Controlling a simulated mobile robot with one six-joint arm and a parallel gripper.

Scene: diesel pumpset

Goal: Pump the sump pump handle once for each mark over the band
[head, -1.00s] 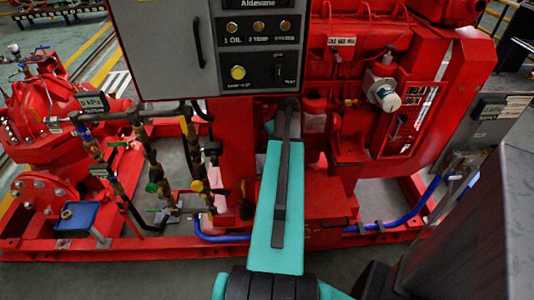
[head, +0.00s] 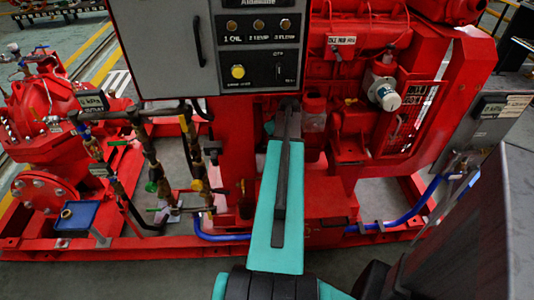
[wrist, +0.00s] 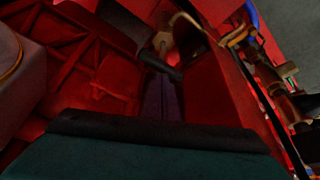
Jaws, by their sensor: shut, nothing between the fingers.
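My gripper (wrist: 163,100) shows in the wrist view as a dark narrow shape beyond a teal body with a black edge. It appears shut, with nothing seen between the fingers. It points into a dim red recess of the pumpset. A black bar (wrist: 132,32) and a tan fitting (wrist: 168,38) lie just beyond it. I cannot tell whether the bar is the sump pump handle. In the head view my teal arm reaches into the gap below the control panel (head: 262,55) and hides the gripper's tip. No band with marks can be made out.
A red engine block (head: 365,60) stands at the right and a red pump (head: 45,130) at the left. Valves and pipes (head: 150,165) stand left of my arm. A blue box (head: 76,215) sits on the red base frame (head: 130,250). A blue hose (head: 405,215) runs along the right.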

